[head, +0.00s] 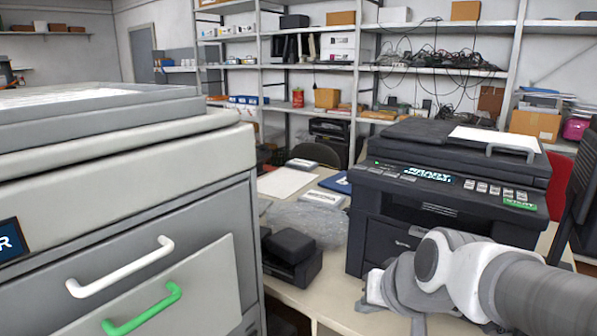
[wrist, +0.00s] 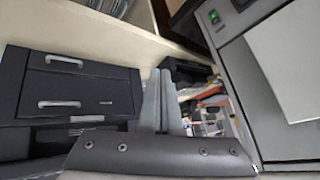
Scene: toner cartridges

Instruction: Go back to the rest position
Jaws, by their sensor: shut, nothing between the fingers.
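My gripper (wrist: 163,75) shows in the wrist view as two grey fingers side by side, closed together above a dark bar with screws. Nothing is held between them. In the head view my white and grey arm reaches in from the lower right, in front of the black printer (head: 450,185); the fingers cannot be made out there. In the wrist view the black printer (wrist: 85,65), with two grey handles, lies left of the fingers. No toner cartridge can be clearly identified.
A large grey machine (head: 215,150) with white and green drawer handles fills the left. A black blocky object (head: 290,250) sits on the pale table (head: 340,305) beside clear plastic wrap (head: 305,218). Shelves (head: 340,65) with boxes and cables line the back wall.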

